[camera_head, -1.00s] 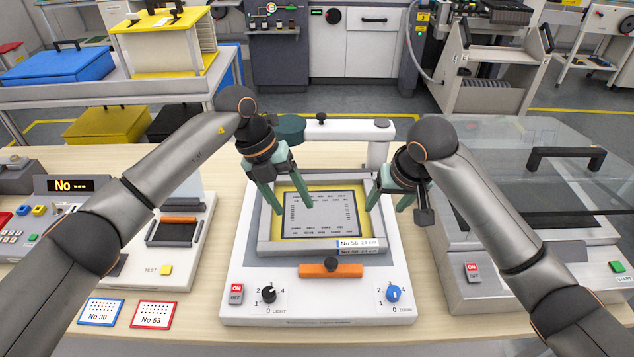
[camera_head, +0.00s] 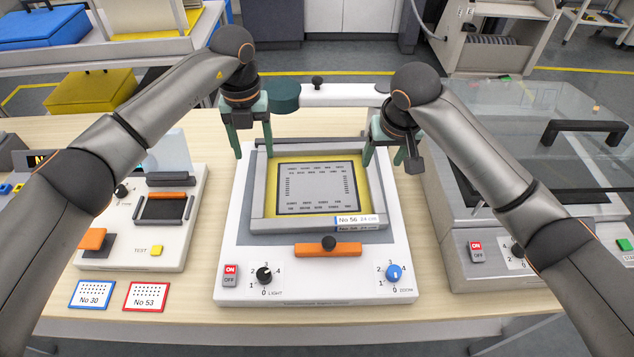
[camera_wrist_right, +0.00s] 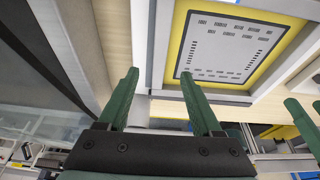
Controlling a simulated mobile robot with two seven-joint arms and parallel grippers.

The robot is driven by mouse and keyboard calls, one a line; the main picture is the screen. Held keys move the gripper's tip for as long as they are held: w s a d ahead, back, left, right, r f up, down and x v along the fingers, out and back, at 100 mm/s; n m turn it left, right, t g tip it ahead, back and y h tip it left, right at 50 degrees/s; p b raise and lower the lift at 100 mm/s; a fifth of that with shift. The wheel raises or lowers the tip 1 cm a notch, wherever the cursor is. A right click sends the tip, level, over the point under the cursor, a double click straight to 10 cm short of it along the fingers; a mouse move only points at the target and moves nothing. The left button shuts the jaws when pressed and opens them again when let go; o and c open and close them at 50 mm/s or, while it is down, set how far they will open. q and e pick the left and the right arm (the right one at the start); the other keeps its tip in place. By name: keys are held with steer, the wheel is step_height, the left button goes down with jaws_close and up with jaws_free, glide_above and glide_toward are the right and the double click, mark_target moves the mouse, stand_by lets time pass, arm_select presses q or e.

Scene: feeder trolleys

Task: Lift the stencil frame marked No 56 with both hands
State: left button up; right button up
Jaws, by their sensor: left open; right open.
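The stencil frame (camera_head: 290,225) has grey rims, a yellow border and a grey perforated plate. It lies flat on a white inspection unit (camera_head: 235,250), and its front label (camera_head: 350,219) reads No 56. My left gripper (camera_head: 252,145) is open and empty by the frame's back left corner, its fingers pointing down on either side of the left rim line. My right gripper (camera_head: 388,155) is open and empty by the back right corner. In the right wrist view its fingers (camera_wrist_right: 160,98) point toward the frame's side rim (camera_wrist_right: 162,45). Neither gripper visibly touches the frame.
A white bridge (camera_head: 340,95) with a dark knob stands behind the frame. An orange bar (camera_head: 328,249) and dials lie in front. A glass-lidded machine (camera_head: 500,260) is at right, a tester (camera_head: 125,240) at left. Cards No 30 (camera_head: 92,294) and No 53 (camera_head: 146,296) lie front left.

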mark_target(260, 179)
arm_select(q)
step_height(260, 179, down, 9)
arm_select(e)
steer(key=x, duration=0.9)
arm_select(q)
steer(key=c, duration=1)
arm_select(e)
steer(key=c, duration=1)
arm_select(q)
jaws_close()
arm_select(e)
jaws_close()
arm_select(q)
steer(key=shift+w+r, duration=0.1)
arm_select(e)
steer(key=shift+w+r, duration=0.1)
steer(key=shift+r, duration=0.05)
